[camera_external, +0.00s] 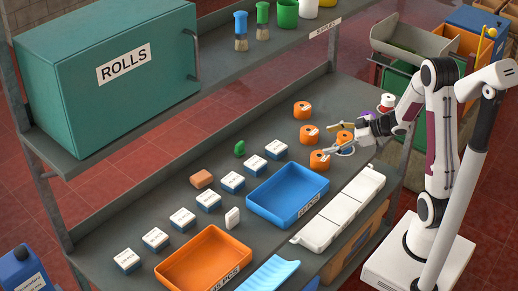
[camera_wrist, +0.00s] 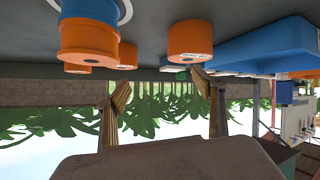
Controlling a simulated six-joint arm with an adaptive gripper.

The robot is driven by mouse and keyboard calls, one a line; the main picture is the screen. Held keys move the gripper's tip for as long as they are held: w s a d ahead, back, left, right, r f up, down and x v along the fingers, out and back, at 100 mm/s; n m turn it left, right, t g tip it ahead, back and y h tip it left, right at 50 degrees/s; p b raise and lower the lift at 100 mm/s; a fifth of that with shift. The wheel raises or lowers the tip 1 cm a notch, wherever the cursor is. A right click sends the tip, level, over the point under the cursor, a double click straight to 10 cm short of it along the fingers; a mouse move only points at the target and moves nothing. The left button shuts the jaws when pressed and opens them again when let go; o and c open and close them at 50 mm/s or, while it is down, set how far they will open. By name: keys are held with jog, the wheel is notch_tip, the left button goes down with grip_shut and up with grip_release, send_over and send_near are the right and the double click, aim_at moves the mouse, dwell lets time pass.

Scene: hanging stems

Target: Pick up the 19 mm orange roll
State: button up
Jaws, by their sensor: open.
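My gripper (camera_external: 333,139) is open and empty, low among the rolls. The wrist view is upside down; my fingers (camera_wrist: 160,88) are apart with nothing between them. One orange roll (camera_wrist: 88,42) there sits against a blue part (camera_wrist: 88,8); another (camera_wrist: 190,42) lies to the right.
A blue tray (camera_external: 262,212) lies left of the front roll, with a white tray (camera_external: 322,236) in front. An orange tray (camera_external: 180,275) and several small white-and-blue boxes (camera_external: 233,181) stand farther left. A shelf with a green ROLLS cabinet (camera_external: 95,85) overhangs the back.

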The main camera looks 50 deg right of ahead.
aim_at(326, 159)
jog(key=s+a+f+y, duration=0.2)
jog(key=shift+s+f+y, duration=0.15)
jog(key=shift+s+y, duration=0.05)
jog(key=shift+y, duration=0.2)
jog(key=shift+s+d+f, duration=0.15)
jog(key=shift+s+f, duration=0.1)
jog(key=shift+s, duration=0.2)
jog(key=shift+s+d+f, duration=0.1)
jog(key=shift+s+f, duration=0.15)
jog(key=shift+s, duration=0.2)
jog(key=shift+s+d+f, duration=0.2)
jog(key=shift+s+f, duration=0.1)
jog(key=shift+s, duration=0.2)
jog(key=shift+w, duration=0.1)
jog(key=shift+x, duration=1.25)
jog(key=shift+a, duration=0.1)
jog(key=shift+a+x, duration=0.2)
jog(key=shift+x, duration=2.25)
jog(key=shift+r, duration=0.15)
